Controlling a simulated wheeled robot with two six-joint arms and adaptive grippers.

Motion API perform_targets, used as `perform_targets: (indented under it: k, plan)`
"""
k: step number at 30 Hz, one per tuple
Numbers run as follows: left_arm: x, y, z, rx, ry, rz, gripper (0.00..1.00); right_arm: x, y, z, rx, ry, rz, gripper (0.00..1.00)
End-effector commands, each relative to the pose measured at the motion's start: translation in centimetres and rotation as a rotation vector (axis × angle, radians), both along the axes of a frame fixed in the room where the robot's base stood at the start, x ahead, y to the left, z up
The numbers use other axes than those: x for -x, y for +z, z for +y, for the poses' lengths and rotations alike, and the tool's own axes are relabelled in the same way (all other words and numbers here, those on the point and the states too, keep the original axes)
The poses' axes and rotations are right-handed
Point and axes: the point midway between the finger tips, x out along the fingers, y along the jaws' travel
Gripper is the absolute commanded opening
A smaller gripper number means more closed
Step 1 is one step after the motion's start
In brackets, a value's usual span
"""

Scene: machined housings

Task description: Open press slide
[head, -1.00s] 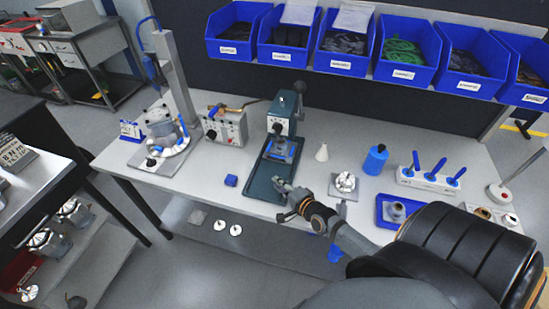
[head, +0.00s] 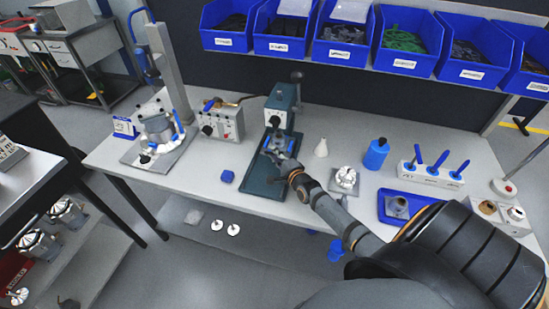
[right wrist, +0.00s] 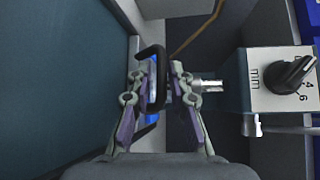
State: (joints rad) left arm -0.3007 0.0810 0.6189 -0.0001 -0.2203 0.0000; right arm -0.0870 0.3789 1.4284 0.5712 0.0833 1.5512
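The press (head: 281,108) is a dark teal machine with a grey front and dial. Its teal bed (head: 262,185) runs forward to the table edge. A blue and grey fixture (head: 280,143) sits on the bed below the press head. My right gripper (head: 280,160) is over the bed, just in front of the fixture. In the right wrist view, its fingers (right wrist: 163,85) lie close on both sides of a black loop handle (right wrist: 157,65). I cannot tell whether both fingers touch it. The dial face (right wrist: 280,78) is at the right there. My left gripper is not in view.
A grey control box (head: 218,124) and a stand with a column (head: 165,145) are left of the press.

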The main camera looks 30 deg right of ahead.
Motion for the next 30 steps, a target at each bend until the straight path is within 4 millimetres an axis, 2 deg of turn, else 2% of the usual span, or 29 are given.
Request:
perform_targets:
  k: [8, 13, 26, 30]
  plan:
    - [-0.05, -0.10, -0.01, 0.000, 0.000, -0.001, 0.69, -0.27, 0.00, -0.02, 0.001, 0.000, 0.001, 0.20]
    - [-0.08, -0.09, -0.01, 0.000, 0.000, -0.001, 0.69, -0.26, 0.01, 0.00, 0.001, 0.000, 0.001, 0.00]
    - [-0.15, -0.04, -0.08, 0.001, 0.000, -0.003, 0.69, -0.20, 0.00, 0.03, 0.000, 0.000, 0.001, 0.00]
    - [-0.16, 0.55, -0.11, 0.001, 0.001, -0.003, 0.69, 0.28, 0.17, 0.64, -0.003, 0.000, 0.002, 0.00]
